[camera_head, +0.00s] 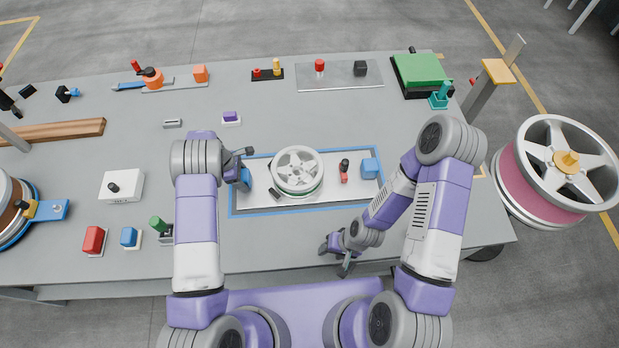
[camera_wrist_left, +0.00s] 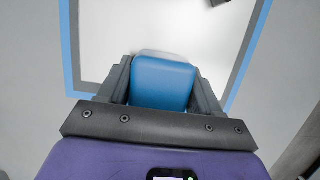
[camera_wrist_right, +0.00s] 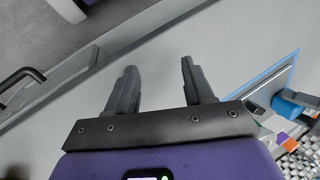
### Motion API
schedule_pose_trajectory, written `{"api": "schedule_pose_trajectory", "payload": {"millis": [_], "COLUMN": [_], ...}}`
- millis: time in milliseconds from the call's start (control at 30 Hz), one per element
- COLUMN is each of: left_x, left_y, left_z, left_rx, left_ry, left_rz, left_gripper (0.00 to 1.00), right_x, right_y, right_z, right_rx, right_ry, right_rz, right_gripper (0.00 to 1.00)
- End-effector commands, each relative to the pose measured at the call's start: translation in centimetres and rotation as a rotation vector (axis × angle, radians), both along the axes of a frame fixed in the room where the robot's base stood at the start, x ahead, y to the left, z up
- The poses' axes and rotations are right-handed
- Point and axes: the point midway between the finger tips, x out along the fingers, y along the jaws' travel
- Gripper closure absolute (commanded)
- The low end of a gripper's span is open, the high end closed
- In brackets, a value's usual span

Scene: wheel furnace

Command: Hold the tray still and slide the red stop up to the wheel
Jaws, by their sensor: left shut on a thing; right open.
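The tray (camera_head: 300,202) is a pale plate inside a blue outline on the table, with a blue block at each end. My left gripper (camera_head: 245,176) is shut on the tray's left blue block (camera_wrist_left: 162,82), which fills the space between its fingers in the left wrist view. My right gripper (camera_head: 335,256) is open and empty near the table's front edge, below the tray.
The tray's right blue block (camera_head: 370,168) stands beyond the red stop. A white box (camera_head: 121,186), a red switch (camera_head: 94,240) and a green-knobbed piece (camera_head: 160,228) stand on the left. A large wheel on a pink drum (camera_head: 555,170) stands off the table's right end. Bare table surrounds the tray.

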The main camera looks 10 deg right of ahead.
Motion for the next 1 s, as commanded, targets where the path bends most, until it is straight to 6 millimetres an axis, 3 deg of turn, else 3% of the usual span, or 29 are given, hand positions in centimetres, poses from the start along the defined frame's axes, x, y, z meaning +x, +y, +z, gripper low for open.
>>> {"api": "schedule_pose_trajectory", "payload": {"millis": [400,567,667,767,1000], "left_x": [0.0,0.0,0.0,0.0,0.0], "left_y": [0.0,0.0,0.0,0.0,0.0], "left_z": [0.0,-0.1,-0.1,-0.1,-0.1], "left_rx": [0.001,0.001,0.001,0.001,0.001], "left_ry": [0.0,0.001,0.001,0.001,0.001], "left_rz": [0.0,0.0,0.0,0.0,0.0], "left_gripper": [1.0,1.0,1.0,1.0,1.0], "right_x": [0.0,0.5,2.1,5.1,14.1], "right_y": [0.0,-0.1,-0.4,-1.1,-3.9], "right_z": [0.0,-0.1,-0.3,-0.5,1.0], "right_rx": [0.0,-0.002,-0.009,-0.024,-0.1], "right_ry": [0.0,-0.001,-0.009,-0.016,-0.025], "right_rz": [0.0,0.005,0.02,0.049,0.14], "right_gripper": [0.48,0.69,0.85,1.0,1.0]}}
